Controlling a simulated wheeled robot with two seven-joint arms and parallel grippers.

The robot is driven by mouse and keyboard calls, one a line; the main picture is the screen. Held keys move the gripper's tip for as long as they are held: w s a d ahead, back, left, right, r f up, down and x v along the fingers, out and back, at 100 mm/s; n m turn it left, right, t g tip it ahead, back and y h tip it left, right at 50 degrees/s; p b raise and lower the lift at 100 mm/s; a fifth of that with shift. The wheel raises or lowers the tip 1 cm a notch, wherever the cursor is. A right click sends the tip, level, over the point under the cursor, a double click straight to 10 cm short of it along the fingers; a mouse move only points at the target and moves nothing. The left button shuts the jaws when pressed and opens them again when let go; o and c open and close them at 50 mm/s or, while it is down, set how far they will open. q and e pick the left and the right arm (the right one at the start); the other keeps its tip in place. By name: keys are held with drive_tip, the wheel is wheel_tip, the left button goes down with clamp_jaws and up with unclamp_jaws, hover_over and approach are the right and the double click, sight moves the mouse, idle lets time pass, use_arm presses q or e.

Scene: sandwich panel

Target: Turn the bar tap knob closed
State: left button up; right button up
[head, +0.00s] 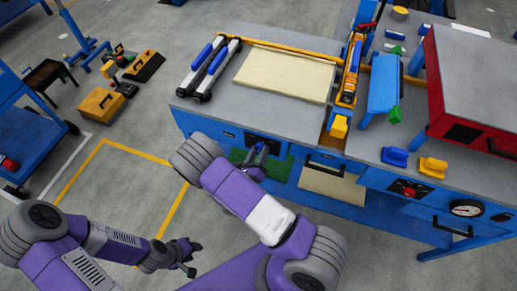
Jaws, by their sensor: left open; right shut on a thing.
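My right gripper (257,158) is at the front face of the blue bench, in front of a dark panel (264,141). It is shut on what appears to be the bar tap knob there, which the fingers and wrist hide. The knob's angle cannot be seen. My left gripper (190,258) is open and empty, low over the floor, well apart from the bench.
A red knob (408,190) on another dark panel and a round gauge (467,208) sit on the right bench front. A bar handle (325,165) juts out right of my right gripper. Yellow tool cases (101,105) stand on the floor at left.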

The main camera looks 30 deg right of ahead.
drive_tip(key=shift+s+n+p, duration=0.1)
drive_tip(key=shift+n+p, duration=2.95)
drive_tip(key=shift+n, duration=2.95)
drive_tip(key=o, duration=1)
drive_tip(key=shift+o, duration=0.2)
